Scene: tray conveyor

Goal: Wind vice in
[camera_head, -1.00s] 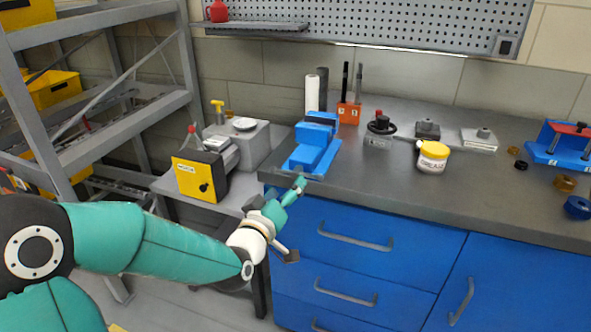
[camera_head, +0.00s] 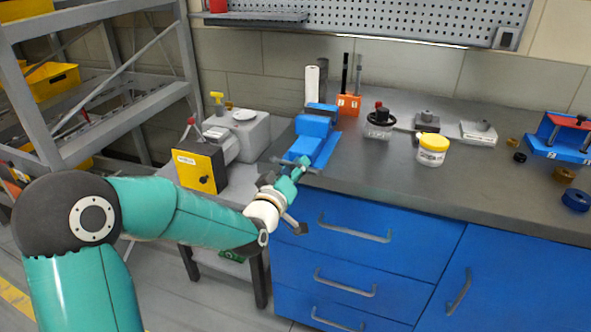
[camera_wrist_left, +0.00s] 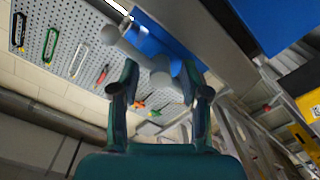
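The blue vice (camera_head: 315,138) is on the bench's left end, its front at the edge. Its grey handle bar (camera_head: 282,162) lies crosswise at the front. My left gripper (camera_head: 300,168) is at this handle, just off the bench edge. In the left wrist view, the two fingers of my left gripper (camera_wrist_left: 160,70) are spread apart. The round-ended handle (camera_wrist_left: 134,54) and the blue vice body (camera_wrist_left: 168,42) show just beyond and between them. I cannot tell whether the fingers touch the handle. My right gripper is not in view.
A yellow-fronted machine (camera_head: 199,170) stands on a lower table left of the bench. Blue drawers (camera_head: 345,240) with grey handles lie below the gripper. An orange tool block (camera_head: 348,104), a clear jar (camera_head: 379,128) and a yellow-lidded tub (camera_head: 432,150) stand on the bench.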

